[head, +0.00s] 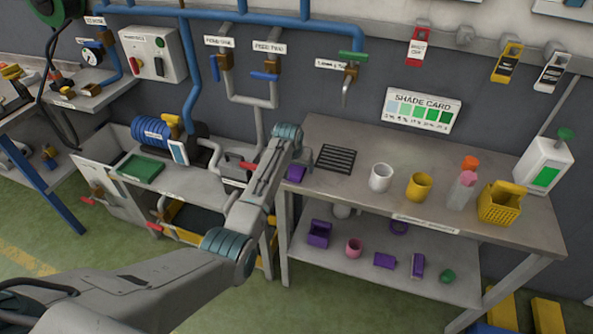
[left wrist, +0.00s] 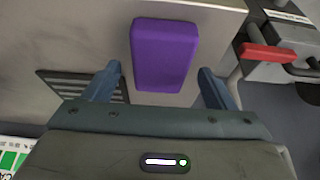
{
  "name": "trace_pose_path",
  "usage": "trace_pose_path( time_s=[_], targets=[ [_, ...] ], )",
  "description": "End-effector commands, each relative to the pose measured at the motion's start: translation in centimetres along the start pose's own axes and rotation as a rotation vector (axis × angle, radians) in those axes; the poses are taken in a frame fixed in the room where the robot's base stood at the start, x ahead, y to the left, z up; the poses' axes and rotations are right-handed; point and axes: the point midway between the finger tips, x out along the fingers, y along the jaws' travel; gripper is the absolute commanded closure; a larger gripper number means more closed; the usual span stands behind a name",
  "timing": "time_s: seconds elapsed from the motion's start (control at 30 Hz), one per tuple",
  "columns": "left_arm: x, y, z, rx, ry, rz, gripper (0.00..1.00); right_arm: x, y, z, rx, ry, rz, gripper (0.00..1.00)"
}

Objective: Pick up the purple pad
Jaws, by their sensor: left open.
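The purple pad (head: 296,173) lies on the left end of the workbench top, partly hidden by my left arm in the head view. In the left wrist view the pad (left wrist: 163,50) is a rounded purple block near the bench edge. My left gripper (left wrist: 160,72) is open, with one blue-grey finger toward each side of the pad and nothing held. The pad's lower end reaches between the fingers in that view, with a gap on both sides. The height of the fingertips above the bench is hard to tell. My right gripper is in neither view.
A dark slotted grate (head: 336,158) lies beside the pad. A white cup (head: 381,177), a yellow mug (head: 419,187) and a yellow basket (head: 502,205) stand farther right. Beyond the bench's left end is a red-handled fixture (left wrist: 270,56). The lower shelf holds several purple items.

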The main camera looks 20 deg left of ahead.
Motion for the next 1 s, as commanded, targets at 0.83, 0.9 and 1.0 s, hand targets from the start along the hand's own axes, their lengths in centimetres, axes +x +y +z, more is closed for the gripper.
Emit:
trace_pose_path(
  time_s=[0.83, 0.9, 1.0],
  targets=[
    [0.41, -0.02, 0.18, 0.0, 0.0, 0.0, 0.7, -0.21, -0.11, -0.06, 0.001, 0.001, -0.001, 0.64],
    [0.4, -0.02, 0.17, 0.0, 0.0, 0.0, 0.7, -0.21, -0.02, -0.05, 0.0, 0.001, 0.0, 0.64],
    [0.4, -0.01, 0.17, 0.0, 0.0, 0.0, 0.7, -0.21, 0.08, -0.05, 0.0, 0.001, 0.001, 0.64]
  ],
)
